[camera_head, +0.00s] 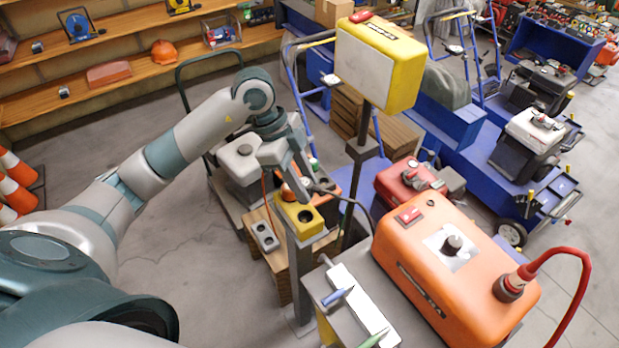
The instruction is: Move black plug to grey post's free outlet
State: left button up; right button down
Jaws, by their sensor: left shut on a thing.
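A yellow outlet box (304,231) sits on top of a grey post (297,268) at the middle of the head view. Its top has a dark round open outlet (305,215) toward the front. An orange plug (290,194) with a thin orange cable is at the box's back part. My left gripper (304,177) reaches down just above and behind the box and is shut on a small dark thing, seemingly the black plug (308,184). A black cable runs from there to the right. The fingers hide most of the plug; I cannot tell whether it touches the box. My right gripper is not in view.
A grey double outlet (265,236) lies left of the post on a wooden stack. A large orange machine (440,262) stands close on the right, and a yellow box (380,62) on a dark pole rises behind. Open floor (190,240) lies left.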

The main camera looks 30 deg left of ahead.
pick_arm(q)
jog(key=shift+w+d+f, duration=0.1)
jog(key=shift+w+f, duration=0.05)
jog(key=shift+f, duration=0.05)
jog(key=shift+f+b, duration=2)
jog(key=shift+f, duration=0.15)
jog(key=shift+p, duration=0.45)
jog(key=shift+f+b, duration=1.3)
jog(key=shift+f, duration=0.85)
jog(key=o, duration=1.1)
jog(key=shift+o, duration=0.2)
jog(key=shift+r, duration=0.1)
